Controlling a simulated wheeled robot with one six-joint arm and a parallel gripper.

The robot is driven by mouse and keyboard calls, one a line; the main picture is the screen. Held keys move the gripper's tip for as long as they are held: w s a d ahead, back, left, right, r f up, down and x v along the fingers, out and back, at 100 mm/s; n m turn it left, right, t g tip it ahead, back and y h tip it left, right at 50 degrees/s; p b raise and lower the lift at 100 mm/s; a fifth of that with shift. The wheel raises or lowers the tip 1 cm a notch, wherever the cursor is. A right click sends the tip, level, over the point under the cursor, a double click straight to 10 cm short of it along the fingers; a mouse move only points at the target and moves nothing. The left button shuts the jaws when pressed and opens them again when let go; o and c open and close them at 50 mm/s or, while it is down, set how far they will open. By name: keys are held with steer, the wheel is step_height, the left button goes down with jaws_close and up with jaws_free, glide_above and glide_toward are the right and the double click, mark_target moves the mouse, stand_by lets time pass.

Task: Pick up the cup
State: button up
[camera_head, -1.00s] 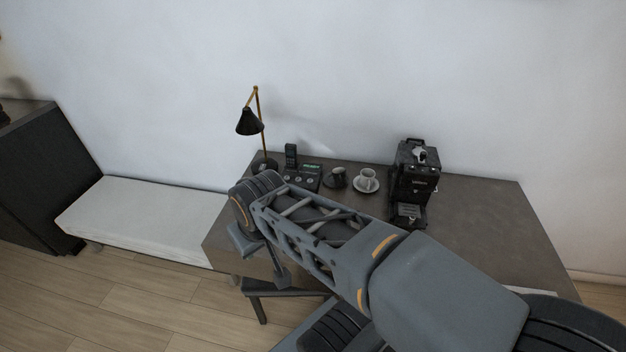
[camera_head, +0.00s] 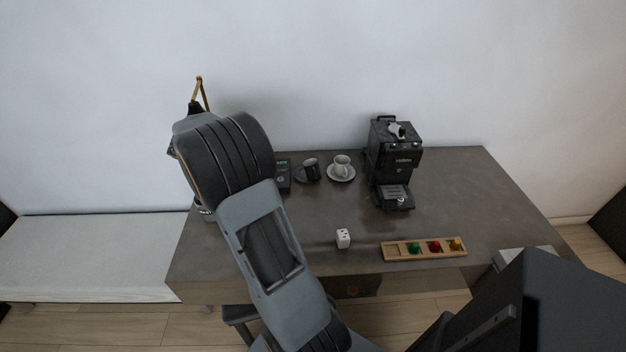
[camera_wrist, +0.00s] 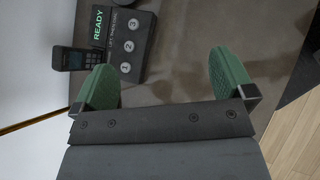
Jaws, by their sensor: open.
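A white cup (camera_head: 342,163) stands on a white saucer (camera_head: 342,177) at the back of the desk. A dark cup (camera_head: 311,169) stands to its left on a dark saucer (camera_head: 300,178). Neither cup is recognisable in the wrist view. My gripper (camera_wrist: 166,78) is open and empty, with its two green fingers spread above the brown desk top. In the head view my arm hides the gripper, left of both cups.
A black coffee machine (camera_head: 394,155) stands right of the cups. A button panel (camera_wrist: 125,45) reading READY and a phone (camera_wrist: 72,59) lie near my left finger. A white die (camera_head: 343,238) and a wooden tray (camera_head: 397,253) with coloured pieces are in front. The desk's right side is clear.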

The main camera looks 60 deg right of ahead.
mark_target(306, 167)
steer(key=d+f+n+g+h+b, duration=0.1)
steer(key=d+f, duration=0.2)
steer(key=d, duration=0.1)
steer(key=d+f+n+g+h, duration=0.1)
steer(key=d+f+n, duration=0.1)
steer(key=d+f, duration=0.1)
steer(key=w+d+f+n+g+h+b, duration=0.1)
steer(key=d+f, duration=0.2)
steer(key=d, duration=0.2)
steer(key=shift+d+n+b, duration=0.3)
steer(key=shift+d+n, duration=0.05)
steer(key=shift+n, duration=0.05)
steer(key=shift+g, duration=0.5)
steer(key=x, duration=0.9)
steer(key=shift+w+d+f+b, duration=0.15)
steer(key=shift+w+d+b, duration=0.05)
steer(key=shift+w+b, duration=0.1)
steer(key=shift+x, duration=2.95)
steer(key=c, duration=0.8)
